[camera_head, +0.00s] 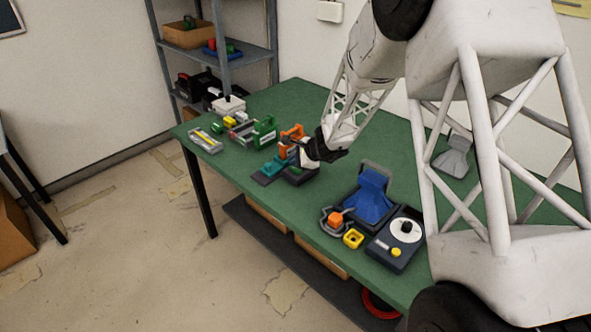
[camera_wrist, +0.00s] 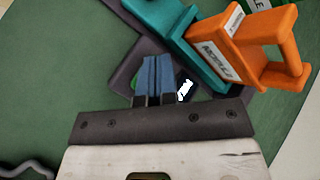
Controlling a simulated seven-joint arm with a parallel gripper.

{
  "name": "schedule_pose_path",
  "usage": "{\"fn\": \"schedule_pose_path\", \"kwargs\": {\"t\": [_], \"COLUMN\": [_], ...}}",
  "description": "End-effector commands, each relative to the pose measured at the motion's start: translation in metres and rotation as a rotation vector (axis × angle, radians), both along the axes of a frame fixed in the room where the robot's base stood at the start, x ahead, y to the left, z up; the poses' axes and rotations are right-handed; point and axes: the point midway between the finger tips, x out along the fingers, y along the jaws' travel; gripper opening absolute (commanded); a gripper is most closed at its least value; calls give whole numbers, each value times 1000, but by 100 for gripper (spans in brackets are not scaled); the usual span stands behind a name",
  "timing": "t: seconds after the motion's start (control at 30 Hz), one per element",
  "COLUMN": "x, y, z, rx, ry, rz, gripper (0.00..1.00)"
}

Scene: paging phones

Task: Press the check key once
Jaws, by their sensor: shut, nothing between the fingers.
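My gripper (camera_wrist: 158,78) is shut and empty; its blue fingers are close together in the wrist view. They reach over a dark-grey device (camera_wrist: 125,75) on the green table. Right beside the fingertips is a small black piece with a white mark (camera_wrist: 185,90), partly hidden by the gripper; I cannot read the mark or tell whether it is the check key. I cannot tell whether the fingertips touch anything. In the head view my gripper (camera_head: 298,168) is low over the same device, whose key face is mostly hidden.
An orange handled block (camera_wrist: 240,55) with lettering and a teal block (camera_wrist: 160,20) stand close to the fingers. Nearer on the table (camera_head: 215,160) are a blue-topped device (camera_head: 370,198) and a dark box with a white dial (camera_head: 397,240). Several small devices stand farther left.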

Motion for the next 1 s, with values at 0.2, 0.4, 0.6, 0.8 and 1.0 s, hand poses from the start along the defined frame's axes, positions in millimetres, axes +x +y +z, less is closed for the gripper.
{"fn": "schedule_pose_path", "kwargs": {"t": [0.2, 0.4, 0.6, 0.8, 1.0], "x": [0, 0, 0, 0, 0], "y": [0, 0, 0, 0, 0], "z": [-3, -7, -8, -8, -9], "rx": [0, 1, 0, 0, 0], "ry": [0, 0, -1, 0, 0], "rz": [0, -1, -1, 0, 0], "gripper": [0, 0, 0, 0, 0]}}
